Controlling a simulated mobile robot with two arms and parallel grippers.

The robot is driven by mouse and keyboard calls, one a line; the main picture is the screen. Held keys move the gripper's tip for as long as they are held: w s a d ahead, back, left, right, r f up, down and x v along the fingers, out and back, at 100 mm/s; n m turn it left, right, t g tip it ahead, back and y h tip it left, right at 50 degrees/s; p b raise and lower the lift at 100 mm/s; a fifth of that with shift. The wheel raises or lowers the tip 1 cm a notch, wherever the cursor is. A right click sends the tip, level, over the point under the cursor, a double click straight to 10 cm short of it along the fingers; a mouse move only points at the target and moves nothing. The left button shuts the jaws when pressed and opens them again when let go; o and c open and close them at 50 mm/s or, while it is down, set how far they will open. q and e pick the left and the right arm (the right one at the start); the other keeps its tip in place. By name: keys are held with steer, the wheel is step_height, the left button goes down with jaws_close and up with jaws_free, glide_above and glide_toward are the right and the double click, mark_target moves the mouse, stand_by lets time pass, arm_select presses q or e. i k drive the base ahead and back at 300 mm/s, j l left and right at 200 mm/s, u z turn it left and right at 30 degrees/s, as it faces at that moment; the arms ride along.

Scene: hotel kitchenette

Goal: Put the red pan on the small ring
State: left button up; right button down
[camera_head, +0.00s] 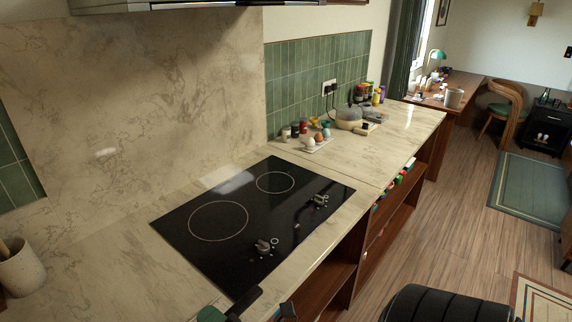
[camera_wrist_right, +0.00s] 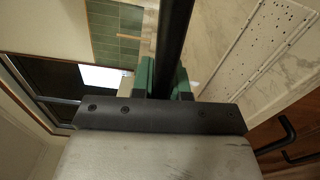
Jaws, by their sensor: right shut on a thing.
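The black glass cooktop (camera_head: 190,252) has two thin ring marks. The small ring (camera_head: 275,182) is at the back right and bare; the large ring (camera_head: 218,219) is at the left and also bare. My right gripper (camera_head: 228,312) is at the bottom edge of the head view, in front of the cooktop. Its green pads (camera_wrist_right: 165,84) are shut on a long dark handle (camera_wrist_right: 175,35) that looks like a pan handle. No red pan body shows in either view. My left gripper is not in view.
A white tray (camera_head: 318,146) with small items and a kettle-like pot (camera_head: 349,117) stand on the counter to the right. A speckled crock (camera_head: 22,270) is at far left. A hood edge (camera_head: 190,4) hangs above.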

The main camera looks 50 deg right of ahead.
mark_target(287, 174)
steer(key=i+l, duration=0.1)
steer(key=l, duration=1.05)
steer(key=i+l, duration=0.15)
steer(key=l, duration=0.45)
steer(key=i+l, duration=0.1)
steer(key=l, duration=1.05)
steer(key=i+z, duration=0.05)
